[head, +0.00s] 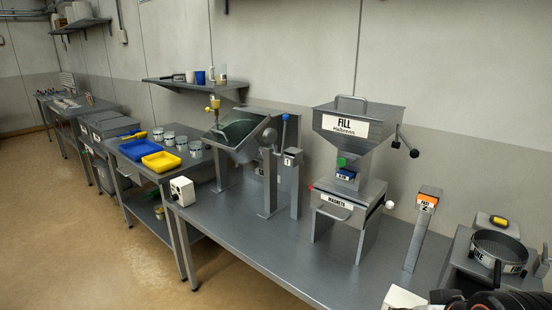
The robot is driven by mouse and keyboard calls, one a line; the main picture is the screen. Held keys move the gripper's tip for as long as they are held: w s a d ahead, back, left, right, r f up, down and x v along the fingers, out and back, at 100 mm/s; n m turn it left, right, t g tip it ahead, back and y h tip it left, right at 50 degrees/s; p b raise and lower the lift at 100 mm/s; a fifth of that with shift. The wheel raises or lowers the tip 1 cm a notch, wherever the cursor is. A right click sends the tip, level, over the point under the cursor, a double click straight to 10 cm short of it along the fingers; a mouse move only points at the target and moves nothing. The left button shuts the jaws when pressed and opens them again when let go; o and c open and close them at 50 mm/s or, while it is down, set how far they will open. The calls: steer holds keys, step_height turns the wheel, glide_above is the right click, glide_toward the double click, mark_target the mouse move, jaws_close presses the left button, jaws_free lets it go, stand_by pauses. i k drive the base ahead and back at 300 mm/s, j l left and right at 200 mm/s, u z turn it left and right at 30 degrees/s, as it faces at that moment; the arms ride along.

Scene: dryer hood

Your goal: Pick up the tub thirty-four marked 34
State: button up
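I cannot make out a 34 on anything in the head view. Several small grey-white round tubs (181,144) stand in a row on the left bench, behind the blue tray (139,149) and the yellow tray (161,161). Any marks on them are too small to read. A dark, rounded part of my arm (497,301) shows at the bottom right edge. My gripper's fingers do not show.
The long grey bench (255,250) has a clear front left area. A FILL hopper (357,125) stands above a MAGNETS box (345,203). An orange-topped post (421,230) and a round sieve (498,250) are at right. A wall shelf (193,84) holds cups.

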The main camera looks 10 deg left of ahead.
mark_target(196, 147)
steer(key=i+j, duration=0.15)
steer(key=j, duration=0.2)
steer(key=i+j, duration=0.15)
steer(key=j, duration=0.25)
steer(key=i+j+z, duration=0.1)
steer(key=j, duration=0.25)
steer(key=i+j, duration=0.2)
steer(key=j, duration=0.2)
steer(key=i+j+z, duration=0.1)
steer(key=j, duration=0.25)
steer(key=i+j, duration=0.2)
steer(key=j, duration=0.2)
steer(key=i+j, duration=0.1)
steer(key=j, duration=0.3)
steer(key=i+j, duration=0.2)
steer(key=j, duration=0.15)
steer(key=i+j+z, duration=0.1)
steer(key=i+j, duration=0.3)
steer(key=j, duration=0.25)
steer(key=i+j, duration=0.2)
steer(key=j, duration=0.15)
steer(key=i+j+z, duration=0.1)
steer(key=j, duration=0.2)
steer(key=i+j, duration=0.25)
steer(key=j+z, duration=0.05)
steer(key=j, duration=0.05)
